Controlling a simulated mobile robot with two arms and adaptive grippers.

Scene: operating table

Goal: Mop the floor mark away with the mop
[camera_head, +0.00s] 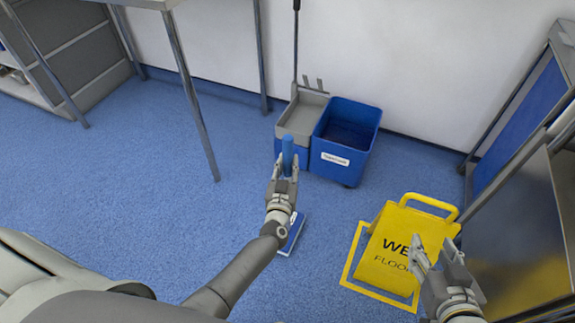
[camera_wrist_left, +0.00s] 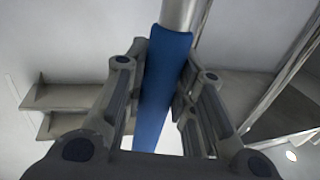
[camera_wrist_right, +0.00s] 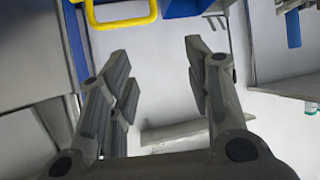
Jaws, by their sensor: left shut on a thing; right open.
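The mop's blue handle (camera_head: 287,152) stands roughly upright in my left gripper (camera_head: 285,172), which is shut on it. The left wrist view shows the blue grip (camera_wrist_left: 163,85) between the fingers, with a grey metal shaft (camera_wrist_left: 180,14) beyond it. A flat blue mop head (camera_head: 293,236) shows low beside my left forearm, partly hidden by it. My right gripper (camera_head: 436,254) is open and empty in front of the yellow sign; its spread fingers also show in the right wrist view (camera_wrist_right: 158,60). I cannot make out a floor mark in any view.
A blue bucket (camera_head: 343,160) with a grey wringer (camera_head: 303,112) stands by the white wall. A yellow wet floor sign (camera_head: 393,248) stands at right, near a metal cabinet (camera_head: 525,235). Table legs (camera_head: 192,95) stand at left. Blue floor (camera_head: 130,180) is clear at left.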

